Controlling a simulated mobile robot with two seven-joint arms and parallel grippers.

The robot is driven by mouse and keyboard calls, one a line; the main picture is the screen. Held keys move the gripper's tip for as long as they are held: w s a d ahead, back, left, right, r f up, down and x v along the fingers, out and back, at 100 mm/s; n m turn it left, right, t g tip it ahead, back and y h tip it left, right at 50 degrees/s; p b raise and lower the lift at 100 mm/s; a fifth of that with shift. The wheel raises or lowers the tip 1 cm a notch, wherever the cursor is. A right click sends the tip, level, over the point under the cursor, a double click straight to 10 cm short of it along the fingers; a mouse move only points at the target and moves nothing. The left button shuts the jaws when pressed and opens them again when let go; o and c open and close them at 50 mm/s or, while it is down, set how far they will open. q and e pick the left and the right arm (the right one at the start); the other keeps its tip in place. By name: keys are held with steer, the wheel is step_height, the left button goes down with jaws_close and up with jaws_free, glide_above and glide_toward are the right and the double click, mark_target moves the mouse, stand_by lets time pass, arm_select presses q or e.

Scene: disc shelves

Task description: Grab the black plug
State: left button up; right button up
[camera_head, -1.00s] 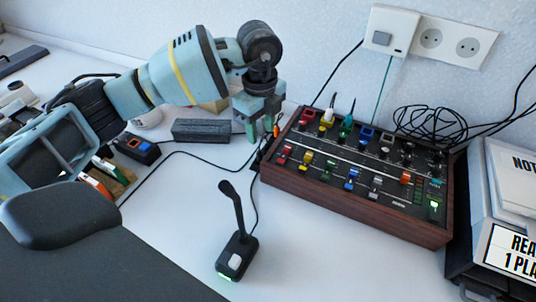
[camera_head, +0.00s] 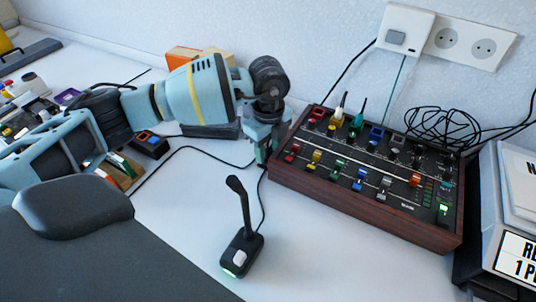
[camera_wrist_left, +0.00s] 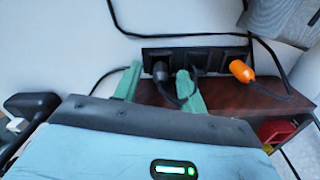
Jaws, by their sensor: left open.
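The black plug (camera_wrist_left: 160,72) sits in a black socket strip (camera_wrist_left: 208,53) on the side of the mixing console, in the left wrist view. My left gripper (camera_wrist_left: 158,84) is open, with one green finger on each side of the black plug. I cannot tell whether the fingers touch it. In the head view my left gripper (camera_head: 263,146) points down at the left end of the console (camera_head: 370,200) and hides the plugs there. My right gripper is not in view.
An orange plug (camera_wrist_left: 241,71) sits in the same strip, right of the black plug. A desk microphone (camera_head: 241,250) stands in front, and its cable runs toward the console's left end. Wall sockets (camera_head: 462,42) are behind. The table is clear around the microphone.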

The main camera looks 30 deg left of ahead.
mark_target(268, 149)
arm_select(q)
steer(key=shift+f, duration=0.25)
jaws_close()
steer(key=shift+r, duration=0.15)
step_height(268, 149, up, 10)
steer(key=shift+p, duration=0.4)
